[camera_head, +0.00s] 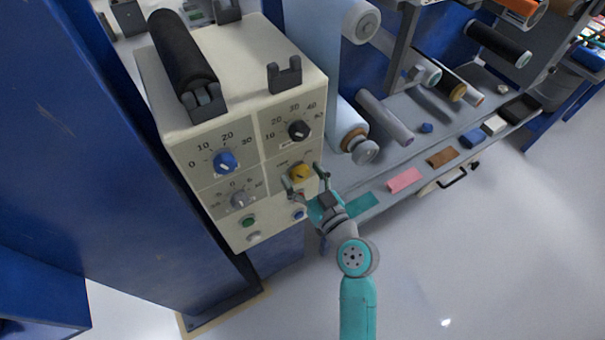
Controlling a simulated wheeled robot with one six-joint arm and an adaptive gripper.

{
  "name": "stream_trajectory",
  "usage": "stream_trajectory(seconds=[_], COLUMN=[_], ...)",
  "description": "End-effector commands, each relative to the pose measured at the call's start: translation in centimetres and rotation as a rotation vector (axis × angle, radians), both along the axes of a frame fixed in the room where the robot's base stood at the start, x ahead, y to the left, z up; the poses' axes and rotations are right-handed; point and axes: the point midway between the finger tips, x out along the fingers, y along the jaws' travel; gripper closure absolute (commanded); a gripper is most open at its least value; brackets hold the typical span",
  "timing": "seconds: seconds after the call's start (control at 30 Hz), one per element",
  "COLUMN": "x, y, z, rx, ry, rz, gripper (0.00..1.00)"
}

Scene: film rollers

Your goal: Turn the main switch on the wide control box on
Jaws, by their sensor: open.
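The wide control box (150,82) is cream coloured, with dials and buttons on its front face. A yellow rotary switch (299,172) sits at the right of the front, below the black knob (298,130); I take it for the main switch, but its label is too small to read and its position is unclear. My gripper (307,185) is open, its fingers spread in front of the lower right of the face, around or just before the yellow switch. I cannot tell whether they touch it.
A blue knob (224,162), a grey knob (242,200) and a green button (248,222) share the face. A black roller (182,58) rests on top. A grey shelf with several rollers and coloured pieces stands right. Floor at lower right is clear.

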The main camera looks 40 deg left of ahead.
Motion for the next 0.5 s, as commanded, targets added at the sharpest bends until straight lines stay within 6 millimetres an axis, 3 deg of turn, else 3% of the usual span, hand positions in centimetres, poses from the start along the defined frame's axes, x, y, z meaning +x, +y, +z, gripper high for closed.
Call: stream_trajectory(seconds=[0.3,0.5], x=[0.08,0.09], y=[0.2,0.19], z=[0.0,0.0], rx=[0.0,0.0], ry=[0.0,0.0], rz=[0.0,0.0], gripper=[0.22,0.72])
